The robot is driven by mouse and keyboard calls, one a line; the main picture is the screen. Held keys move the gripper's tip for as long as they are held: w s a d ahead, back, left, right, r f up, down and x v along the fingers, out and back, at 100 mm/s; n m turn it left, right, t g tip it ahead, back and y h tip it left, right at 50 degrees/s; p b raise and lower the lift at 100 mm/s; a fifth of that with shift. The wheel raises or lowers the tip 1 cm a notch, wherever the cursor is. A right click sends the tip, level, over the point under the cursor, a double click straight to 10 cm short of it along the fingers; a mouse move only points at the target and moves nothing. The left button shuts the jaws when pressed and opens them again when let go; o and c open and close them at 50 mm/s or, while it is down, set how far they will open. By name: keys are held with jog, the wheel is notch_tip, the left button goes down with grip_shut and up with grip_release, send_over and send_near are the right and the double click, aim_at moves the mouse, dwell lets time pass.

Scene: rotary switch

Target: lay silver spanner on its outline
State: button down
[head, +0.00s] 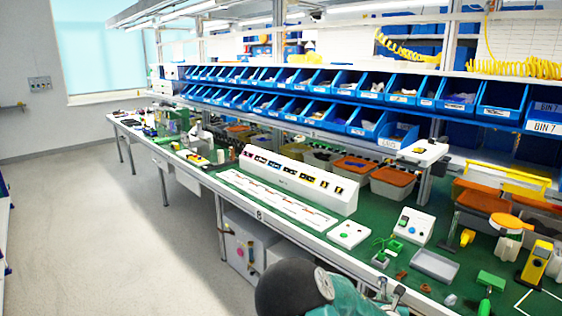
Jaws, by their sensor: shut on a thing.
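My gripper (391,291) is at the bottom centre of the head view, at the bench's front edge, partly cut off by the frame and by my own arm. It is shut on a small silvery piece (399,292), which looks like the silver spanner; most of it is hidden. A long white strip with dark and reddish thin marks (275,200) lies along the front of the green bench, left of my gripper. I cannot tell whether a spanner outline is among these marks.
A sloped white panel (300,180) stands behind the strip. A white button box (348,234), a second control box (413,226), a grey tray (435,265) and a yellow device (536,264) stand to the right. Blue bins (365,122) line the back. The floor at left is clear.

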jog(key=a+f+n+y, duration=0.1)
jog(key=a+n+y, duration=0.1)
jog(key=a, duration=0.7)
jog(key=a+f+n+t+y, duration=0.1)
jog(key=a+f+n+y, duration=0.1)
jog(key=a, duration=0.8)
jog(key=shift+a+y, duration=0.3)
jog(key=shift+w+d, duration=0.1)
